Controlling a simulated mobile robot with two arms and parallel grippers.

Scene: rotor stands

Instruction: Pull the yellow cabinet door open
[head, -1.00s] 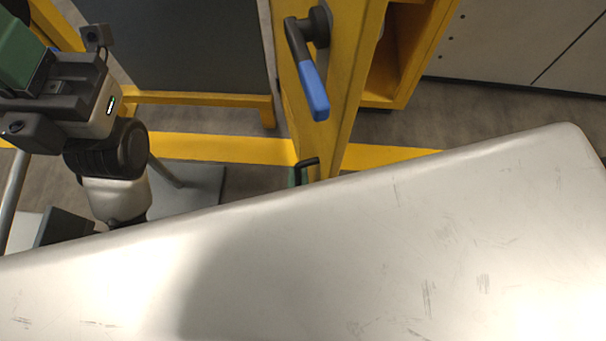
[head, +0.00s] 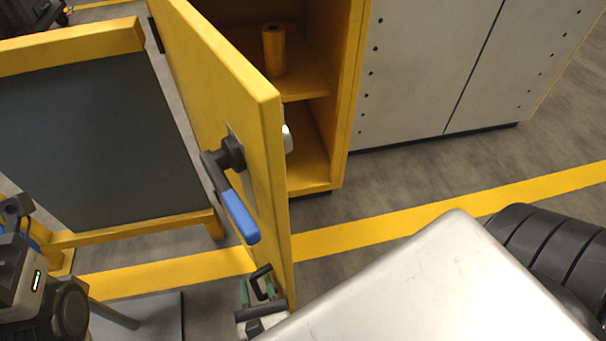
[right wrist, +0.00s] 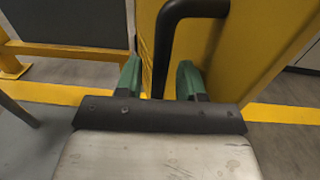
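The yellow cabinet door (head: 225,85) stands swung open, showing the cabinet's shelves (head: 308,140) behind it. A lever with a blue grip (head: 240,216) is on its face. A black pull handle (head: 262,281) sits low near the door's free edge. My right gripper (head: 258,292) is at this handle, partly hidden by my own arm. In the right wrist view, the green fingers of my right gripper (right wrist: 160,80) stand on either side of the black handle (right wrist: 166,45), with small gaps visible. My left arm shows at the lower left, but its gripper is out of view.
A dark panel in a yellow frame (head: 85,140) stands left of the door. A yellow cylinder (head: 273,50) is on a cabinet shelf. Grey cabinets (head: 430,70) are at the right. Floor with a yellow stripe (head: 400,223) lies clear in front.

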